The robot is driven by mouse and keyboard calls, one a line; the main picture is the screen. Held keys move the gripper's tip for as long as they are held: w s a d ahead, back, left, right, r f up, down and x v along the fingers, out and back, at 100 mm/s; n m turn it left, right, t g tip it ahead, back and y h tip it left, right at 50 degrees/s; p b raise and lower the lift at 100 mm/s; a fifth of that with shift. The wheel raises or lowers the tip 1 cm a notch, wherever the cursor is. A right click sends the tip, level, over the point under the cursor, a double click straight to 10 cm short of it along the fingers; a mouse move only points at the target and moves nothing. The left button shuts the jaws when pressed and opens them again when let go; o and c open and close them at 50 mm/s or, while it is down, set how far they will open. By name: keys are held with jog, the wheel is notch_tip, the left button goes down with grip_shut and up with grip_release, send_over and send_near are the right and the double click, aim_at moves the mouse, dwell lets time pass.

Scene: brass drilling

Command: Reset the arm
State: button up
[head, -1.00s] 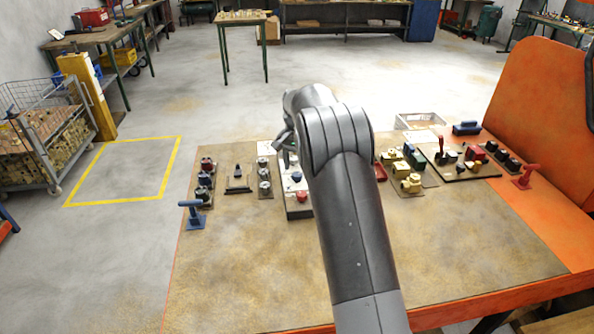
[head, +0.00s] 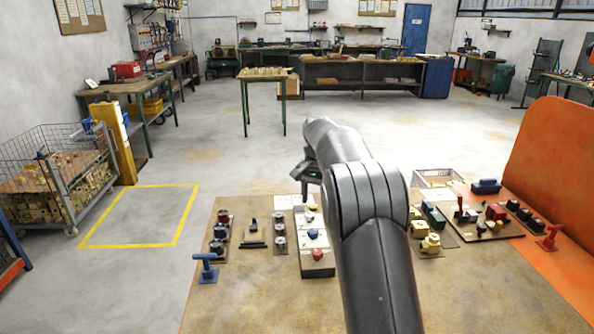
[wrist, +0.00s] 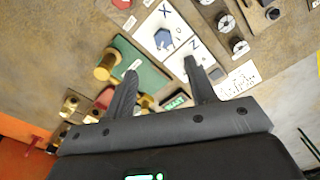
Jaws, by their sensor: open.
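My arm reaches out over the worktable (head: 240,305) in the head view. My gripper (head: 304,176) hangs at its far end, partly hidden by my own wrist. In the wrist view my gripper (wrist: 161,66) has its two fingers spread apart, with nothing held between them.
Dark clamps and knobs (head: 220,232) and a blue T-handle (head: 206,268) stand on the table's left. Brass fittings (head: 430,243), a red T-handle (head: 549,237) and an orange panel (head: 560,165) are right. A wire cart (head: 60,180) stands left; the yellow-marked floor area (head: 140,216) is empty.

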jog(key=s+d+r+n+t, duration=0.1)
jog(key=s+r, duration=0.5)
jog(key=s, duration=0.5)
jog(key=s+d+r+n+t, duration=0.2)
jog(key=s+r, duration=0.4)
jog(key=s, duration=0.4)
jog(key=s+f+n+t, duration=0.1)
jog(key=s+f, duration=0.2)
jog(key=s, duration=0.8)
jog(key=s+f+n+t, duration=0.1)
jog(key=s+f+n, duration=0.1)
jog(key=s, duration=0.9)
jog(key=shift+s+f, duration=0.35)
jog(key=shift+f, duration=0.35)
jog(key=shift+a, duration=0.1)
jog(key=shift+c, duration=0.2)
